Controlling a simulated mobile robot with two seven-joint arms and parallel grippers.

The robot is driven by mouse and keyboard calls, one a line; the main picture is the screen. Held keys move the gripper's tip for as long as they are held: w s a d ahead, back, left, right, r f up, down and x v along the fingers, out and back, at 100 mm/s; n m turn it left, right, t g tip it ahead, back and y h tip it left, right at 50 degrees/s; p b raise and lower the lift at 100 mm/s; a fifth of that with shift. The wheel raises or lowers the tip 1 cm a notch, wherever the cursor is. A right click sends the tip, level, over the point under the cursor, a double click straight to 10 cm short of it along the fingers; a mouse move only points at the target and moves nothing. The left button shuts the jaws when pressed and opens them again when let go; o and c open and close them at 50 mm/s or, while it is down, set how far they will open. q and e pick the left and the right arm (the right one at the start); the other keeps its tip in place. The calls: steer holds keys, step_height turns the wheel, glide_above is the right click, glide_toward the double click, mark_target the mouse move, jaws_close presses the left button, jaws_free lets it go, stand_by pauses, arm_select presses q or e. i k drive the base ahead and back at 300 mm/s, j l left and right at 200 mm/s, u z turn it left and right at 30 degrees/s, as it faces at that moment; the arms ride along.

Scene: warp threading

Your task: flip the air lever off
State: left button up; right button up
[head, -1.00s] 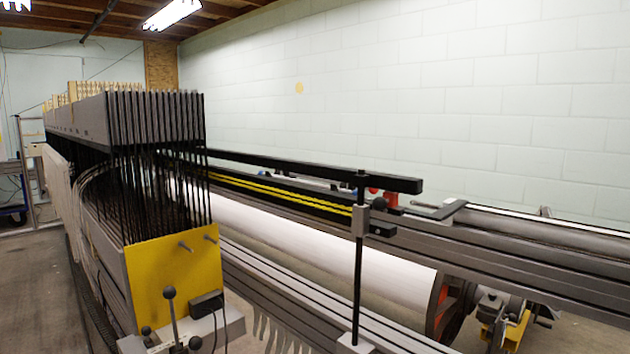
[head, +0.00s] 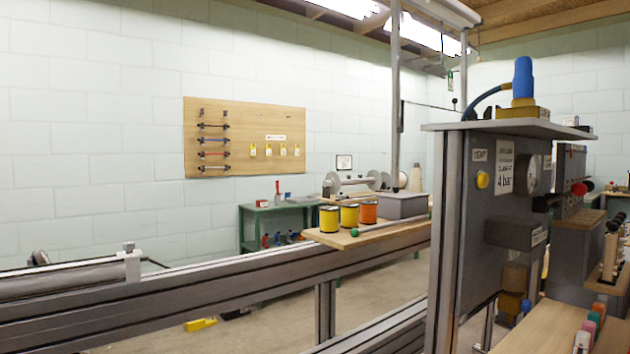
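A grey control panel (head: 487,215) stands at the right in the head view. It carries a yellow button (head: 482,180), a round gauge (head: 527,174) and a label reading "4 bar" (head: 502,173). A blue upright part (head: 523,78) with a blue hose stands on its top shelf. A red knob (head: 578,188) shows at the panel's right side. I cannot tell which of these parts is the air lever, or its position. Neither of my grippers is in view.
A grey machine rail (head: 200,298) runs across the front. A wooden shelf (head: 385,234) holds yellow and orange spools and a grey box (head: 403,206). A green bench (head: 285,220) stands by the wall. A wooden ledge (head: 538,325) with coloured pieces is at lower right.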

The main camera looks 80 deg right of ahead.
mark_target(579, 189)
steer(key=j+z, duration=0.2)
steer(key=z, duration=3.7)
steer(key=i+l+z, duration=0.5)
steer(key=l, duration=0.2)
